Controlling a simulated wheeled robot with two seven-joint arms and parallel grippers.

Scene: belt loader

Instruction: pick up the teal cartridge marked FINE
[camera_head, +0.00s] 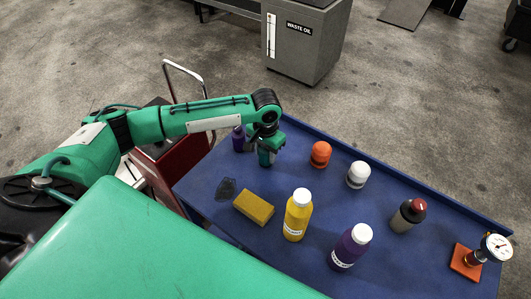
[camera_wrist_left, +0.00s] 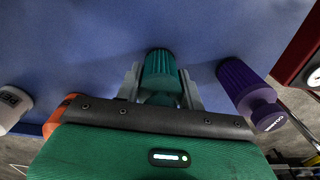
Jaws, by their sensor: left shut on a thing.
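The teal cartridge (camera_wrist_left: 160,72) has a ribbed cap and sits between the fingers of my left gripper (camera_wrist_left: 160,88) in the left wrist view. The gripper is shut on it, over the blue table. Its label is not visible, so I cannot read FINE. In the head view my left gripper (camera_head: 268,160) points down at the table's far left part and mostly hides the cartridge. I cannot tell whether the cartridge touches the table. My right gripper is not in view.
A purple cartridge (camera_wrist_left: 245,88) stands close beside the gripper. An orange cartridge (camera_head: 320,154) and a white one (camera_head: 358,175) are to its right. A yellow sponge (camera_head: 254,207), yellow bottle (camera_head: 298,215), purple bottle (camera_head: 350,248), grey bottle (camera_head: 408,216) and gauge (camera_head: 496,246) stand nearer or farther right.

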